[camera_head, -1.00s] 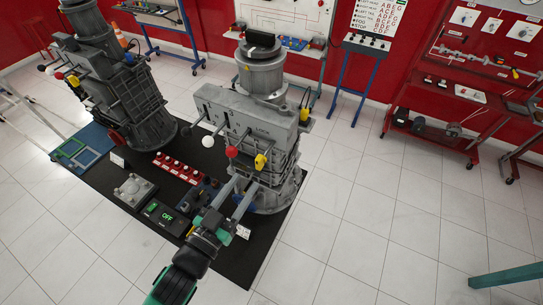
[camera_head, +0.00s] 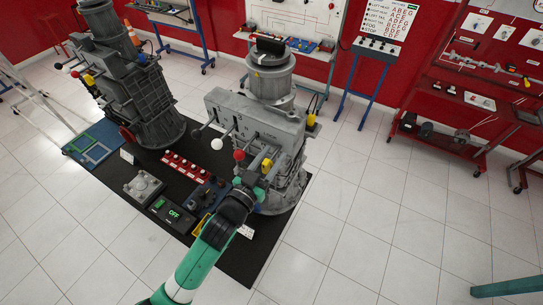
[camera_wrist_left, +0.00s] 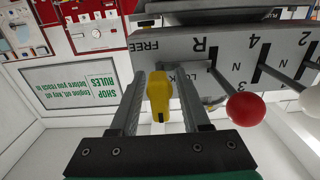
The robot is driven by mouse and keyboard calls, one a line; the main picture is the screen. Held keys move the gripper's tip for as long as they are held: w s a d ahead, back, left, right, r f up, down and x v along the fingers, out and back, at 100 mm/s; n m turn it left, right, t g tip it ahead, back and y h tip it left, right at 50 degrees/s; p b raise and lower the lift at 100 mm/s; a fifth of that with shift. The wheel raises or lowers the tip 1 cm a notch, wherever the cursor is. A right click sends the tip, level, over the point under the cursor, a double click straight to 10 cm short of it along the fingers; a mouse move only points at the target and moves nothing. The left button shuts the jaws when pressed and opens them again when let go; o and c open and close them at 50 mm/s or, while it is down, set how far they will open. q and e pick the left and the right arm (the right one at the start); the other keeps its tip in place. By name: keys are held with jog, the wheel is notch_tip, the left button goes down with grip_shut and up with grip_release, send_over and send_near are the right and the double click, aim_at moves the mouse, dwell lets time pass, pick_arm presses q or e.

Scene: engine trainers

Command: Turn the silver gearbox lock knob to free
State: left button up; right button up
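The silver gearbox (camera_head: 245,118) stands on the black mat in the middle of the head view. Its yellow lock knob (camera_head: 266,165) is on the near face, right of a red ball lever (camera_head: 239,155). In the left wrist view the yellow knob (camera_wrist_left: 158,95) lies between my left gripper's two fingers, below the FREE and LOCK lettering. My left gripper (camera_head: 258,176) is open around it, with gaps visible on both sides. I cannot tell which mark the knob points to. My right gripper is not in view.
A second, darker gearbox (camera_head: 135,85) stands to the left. Red switch strip (camera_head: 186,167), a box reading OFF (camera_head: 168,212) and a grey knob unit (camera_head: 143,186) lie on the mat. The red ball lever (camera_wrist_left: 245,107) is close beside the right finger.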

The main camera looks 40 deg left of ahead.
pick_arm(q)
grip_shut()
dwell(1.2)
